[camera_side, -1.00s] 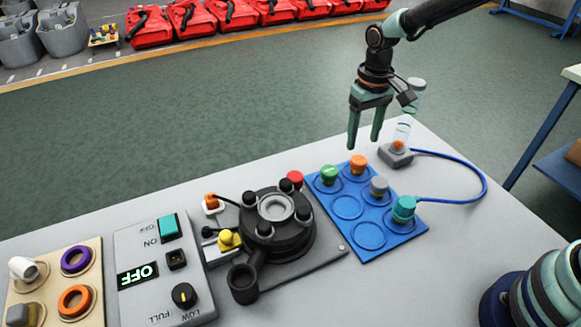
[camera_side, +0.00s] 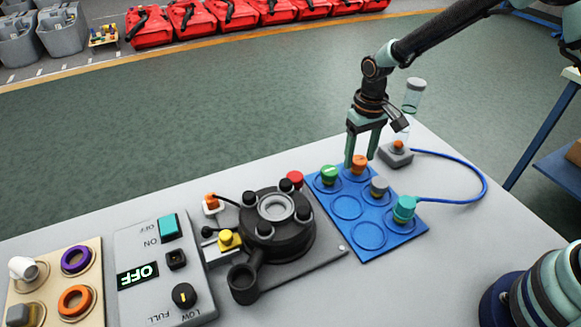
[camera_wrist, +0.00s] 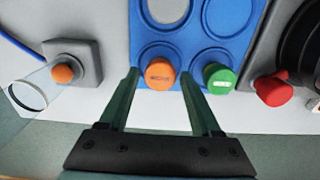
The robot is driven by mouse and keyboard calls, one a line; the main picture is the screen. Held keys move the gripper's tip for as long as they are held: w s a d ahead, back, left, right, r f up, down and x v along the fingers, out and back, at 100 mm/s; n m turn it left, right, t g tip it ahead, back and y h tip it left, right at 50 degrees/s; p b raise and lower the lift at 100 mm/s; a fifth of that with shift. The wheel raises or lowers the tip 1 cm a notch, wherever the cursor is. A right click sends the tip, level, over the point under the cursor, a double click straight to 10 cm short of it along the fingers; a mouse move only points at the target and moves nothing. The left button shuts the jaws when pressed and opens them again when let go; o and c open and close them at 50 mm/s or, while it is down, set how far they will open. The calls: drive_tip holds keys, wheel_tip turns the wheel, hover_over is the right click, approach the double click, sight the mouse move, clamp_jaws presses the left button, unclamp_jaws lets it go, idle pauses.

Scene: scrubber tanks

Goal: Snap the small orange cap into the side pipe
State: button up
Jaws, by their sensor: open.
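The small orange cap (camera_side: 359,163) stands in a ring of the blue tray (camera_side: 345,182), at the tray's far edge. It also shows in the wrist view (camera_wrist: 160,74), between my fingertips. My gripper (camera_side: 358,163) is open and pointing down around the cap, with the fingers on either side of it; it also shows in the wrist view (camera_wrist: 161,80). I cannot tell whether the fingers touch the cap. The black round tank unit (camera_side: 275,228) stands left of the tray. Its side pipe (camera_side: 243,281) sticks out toward the front left, with a round open end.
A green cap (camera_side: 329,174) stands close beside the left finger. A grey cap (camera_side: 379,186) and a teal cap (camera_side: 404,207) with a blue hose share the tray. A grey block with an orange button (camera_side: 398,148) and a clear cylinder stand just right. A control box (camera_side: 162,270) reads OFF.

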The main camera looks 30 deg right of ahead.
sight(359, 159)
drive_tip(key=shift+c, duration=0.3)
clamp_jaws()
drive_tip(key=shift+r, duration=2.5)
drive_tip(key=shift+r, duration=0.1)
wheel_tip(359, 159, up, 13)
drive_tip(key=s+a+n, duration=0.2)
drive_tip(key=s+a, duration=0.3)
drive_tip(key=a, duration=0.6)
drive_tip(key=s+a+n, duration=0.2)
drive_tip(key=s+a, duration=0.4)
drive_tip(key=a, duration=0.6)
drive_tip(key=s+a+n, duration=0.2)
drive_tip(key=s+a, duration=0.3)
drive_tip(key=a, duration=0.6)
drive_tip(key=shift+f, duration=5.55)
